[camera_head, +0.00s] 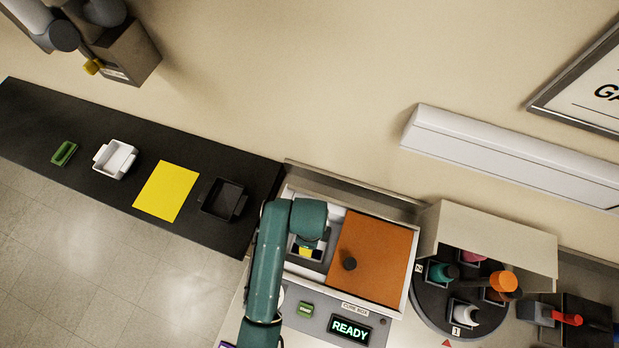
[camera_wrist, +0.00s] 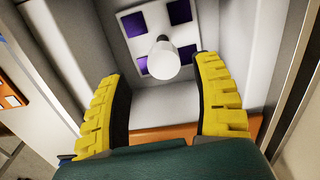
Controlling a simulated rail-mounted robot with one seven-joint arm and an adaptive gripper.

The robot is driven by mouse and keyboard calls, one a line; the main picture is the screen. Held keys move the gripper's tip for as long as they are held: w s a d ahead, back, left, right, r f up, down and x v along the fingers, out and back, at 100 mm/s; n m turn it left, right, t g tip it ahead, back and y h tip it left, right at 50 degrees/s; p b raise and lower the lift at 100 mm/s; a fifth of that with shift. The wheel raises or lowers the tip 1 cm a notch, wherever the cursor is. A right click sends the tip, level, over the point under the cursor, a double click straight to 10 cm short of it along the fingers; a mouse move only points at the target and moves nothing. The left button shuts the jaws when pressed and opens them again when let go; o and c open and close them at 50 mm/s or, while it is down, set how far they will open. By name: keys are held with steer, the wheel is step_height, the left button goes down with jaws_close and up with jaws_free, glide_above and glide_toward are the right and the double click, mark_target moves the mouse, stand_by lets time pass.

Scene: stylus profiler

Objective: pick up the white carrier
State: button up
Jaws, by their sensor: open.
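The white carrier (camera_wrist: 141,21) is a square white plate with purple squares near its corners and a white round knob (camera_wrist: 172,60) standing up from its middle. It lies inside a pale-walled chamber in the wrist view. My gripper (camera_wrist: 160,72) is open, its yellow fingers on either side of the near end of the knob, with visible gaps and no clear contact. In the head view my gripper (camera_head: 306,251) reaches down into the open left part of the machine (camera_head: 297,275). My arm and gripper hide the carrier there.
Chamber walls stand close around my fingers. An orange lid (camera_head: 375,262) with a dark knob covers the machine's right part; its display (camera_head: 350,329) reads READY. A carousel (camera_head: 432,305) stands right. A white tray (camera_head: 116,157), yellow mat (camera_head: 166,190) and black tray (camera_head: 222,198) sit left.

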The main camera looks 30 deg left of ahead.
mark_target(317, 256)
steer(key=f, duration=0.5)
steer(key=shift+w+a, duration=0.15)
steer(key=shift+a, duration=0.05)
jaws_close()
